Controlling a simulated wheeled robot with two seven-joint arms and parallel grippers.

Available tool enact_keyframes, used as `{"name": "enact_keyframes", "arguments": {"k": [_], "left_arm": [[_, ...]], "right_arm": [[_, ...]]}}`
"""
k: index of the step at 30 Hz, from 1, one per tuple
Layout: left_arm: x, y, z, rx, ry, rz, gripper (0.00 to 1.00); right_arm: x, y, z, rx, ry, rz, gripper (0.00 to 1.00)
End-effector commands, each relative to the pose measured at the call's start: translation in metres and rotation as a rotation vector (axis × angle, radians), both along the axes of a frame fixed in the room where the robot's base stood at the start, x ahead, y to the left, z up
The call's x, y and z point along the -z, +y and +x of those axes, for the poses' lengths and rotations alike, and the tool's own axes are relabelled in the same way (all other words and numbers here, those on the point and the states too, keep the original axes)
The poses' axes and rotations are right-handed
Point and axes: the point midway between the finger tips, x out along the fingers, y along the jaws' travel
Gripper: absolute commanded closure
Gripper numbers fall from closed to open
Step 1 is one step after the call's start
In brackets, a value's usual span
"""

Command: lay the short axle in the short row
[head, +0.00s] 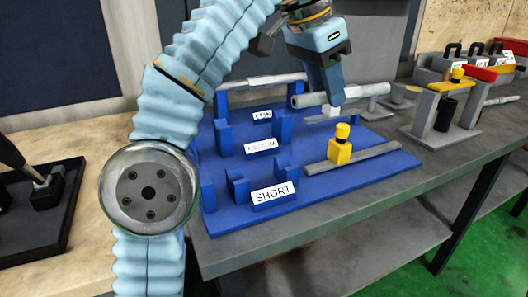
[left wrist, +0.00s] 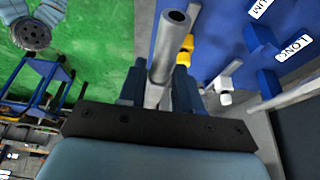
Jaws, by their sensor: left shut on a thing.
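My left gripper (head: 328,88) is shut on a grey axle with a hollow end, the short axle (head: 308,99), and holds it above the back right of the blue rack (head: 225,222). In the left wrist view the axle (left wrist: 165,58) sticks out between the two fingers (left wrist: 158,88). The short row has a SHORT label (head: 272,193) at the front of the rack. Its notched blue supports (head: 238,186) are empty and lie to the front left of the gripper. My right gripper is not in view.
A long grey axle (head: 262,81) lies in the back row. The middle row's supports (head: 222,138) look empty. A yellow block (head: 340,148) stands on a grey rail (head: 378,157) right of the short row. A grey stand (head: 445,115) is farther right.

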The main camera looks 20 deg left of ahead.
Motion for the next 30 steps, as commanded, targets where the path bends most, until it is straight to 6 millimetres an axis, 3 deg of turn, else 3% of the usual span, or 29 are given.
{"name": "enact_keyframes", "arguments": {"k": [5,11,15,26,30], "left_arm": [[0.008,0.025,-0.012,-0.004,-0.002,0.002,1.0],[0.032,0.073,-0.032,-0.008,-0.001,0.001,1.0],[0.062,0.098,-0.042,-0.006,-0.001,0.001,1.0],[0.095,0.125,-0.052,-0.002,-0.002,0.0,1.0],[0.117,0.128,-0.054,0.0,-0.002,-0.001,1.0]], "right_arm": [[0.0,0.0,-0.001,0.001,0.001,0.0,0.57],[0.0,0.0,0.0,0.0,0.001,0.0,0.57],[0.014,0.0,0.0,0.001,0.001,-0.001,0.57],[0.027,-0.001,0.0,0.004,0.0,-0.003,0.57],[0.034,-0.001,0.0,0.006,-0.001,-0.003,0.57]]}}
